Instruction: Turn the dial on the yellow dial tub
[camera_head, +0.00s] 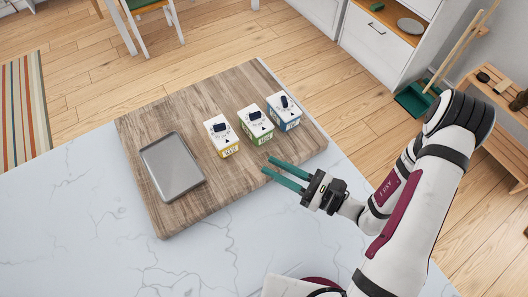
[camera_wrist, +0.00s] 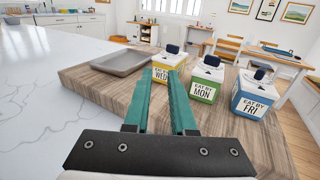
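The yellow dial tub (camera_head: 222,136) stands on the wooden board, leftmost of three tubs, with a white top and a dark dial (camera_head: 221,128). In the wrist view the yellow tub (camera_wrist: 166,64) is ahead of my fingers, reads "EAT BY WED", and its dark dial (camera_wrist: 172,49) shows on top. My gripper (camera_head: 268,167) has two long teal fingers and hovers near the board's right front part, apart from the tubs. In the wrist view my gripper (camera_wrist: 162,75) has its fingers apart with nothing between them. The finger tips overlap the yellow tub's lower front in that view.
A green tub (camera_head: 256,124) marked MON and a blue tub (camera_head: 284,111) marked FRI stand to the right of the yellow one. A grey metal tray (camera_head: 172,166) lies on the left of the wooden board (camera_head: 215,197). The marble counter (camera_head: 90,230) is clear.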

